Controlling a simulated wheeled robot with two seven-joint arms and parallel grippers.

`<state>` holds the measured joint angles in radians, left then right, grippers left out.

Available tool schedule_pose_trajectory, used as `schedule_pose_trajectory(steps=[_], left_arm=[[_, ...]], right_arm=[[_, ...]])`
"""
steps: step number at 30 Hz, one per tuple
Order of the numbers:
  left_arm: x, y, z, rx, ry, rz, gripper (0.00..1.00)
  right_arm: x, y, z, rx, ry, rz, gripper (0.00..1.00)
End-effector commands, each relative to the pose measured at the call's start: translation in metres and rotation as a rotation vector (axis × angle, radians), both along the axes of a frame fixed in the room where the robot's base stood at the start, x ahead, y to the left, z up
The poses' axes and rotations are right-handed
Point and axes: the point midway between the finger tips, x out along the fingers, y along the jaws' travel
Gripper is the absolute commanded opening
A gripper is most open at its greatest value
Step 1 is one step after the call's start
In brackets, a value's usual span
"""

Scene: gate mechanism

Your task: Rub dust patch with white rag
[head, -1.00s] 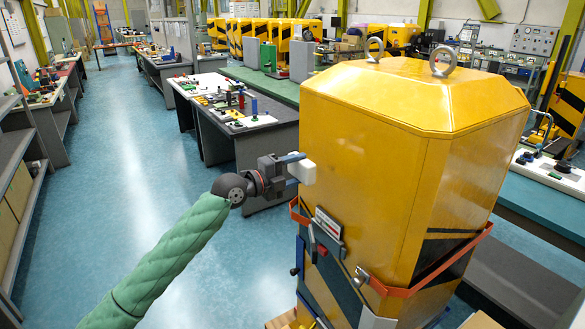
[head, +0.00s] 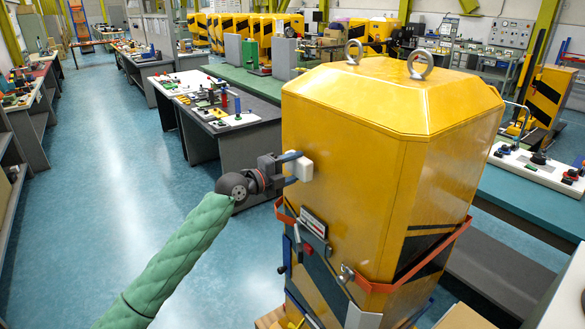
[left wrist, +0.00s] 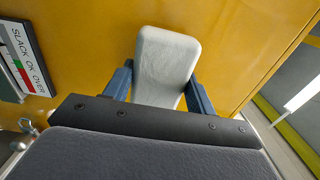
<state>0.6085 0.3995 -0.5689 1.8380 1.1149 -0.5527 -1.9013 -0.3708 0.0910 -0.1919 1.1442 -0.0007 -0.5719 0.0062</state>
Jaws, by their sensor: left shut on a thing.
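The white rag (head: 305,169), a block-like pad, is held in my left gripper (head: 294,167), whose arm comes in from the left. The rag lies over the left face of the yellow gate housing (head: 345,165), above the red band. In the left wrist view the rag (left wrist: 166,60) sits between the two blue fingers of my left gripper (left wrist: 160,82), with the yellow face behind it. Whether it touches the face is hard to tell. I cannot make out a dust patch; the rag may hide it. My right gripper is not in view.
A slack gauge plate (head: 313,223) is fixed on the housing below the rag; it also shows in the left wrist view (left wrist: 22,58). A metal latch (head: 347,274) sits lower. A dark workbench (head: 235,130) with parts stands behind my arm. The blue floor at left is clear.

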Motion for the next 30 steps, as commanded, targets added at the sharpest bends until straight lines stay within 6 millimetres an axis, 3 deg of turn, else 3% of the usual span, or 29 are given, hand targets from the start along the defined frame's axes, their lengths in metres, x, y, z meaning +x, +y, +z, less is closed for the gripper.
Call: schedule_pose_trajectory(steps=[30], left_arm=[[0.0054,-0.0075,-0.0004,0.000,0.000,0.000,0.38]], right_arm=[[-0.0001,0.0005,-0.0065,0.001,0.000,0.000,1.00]])
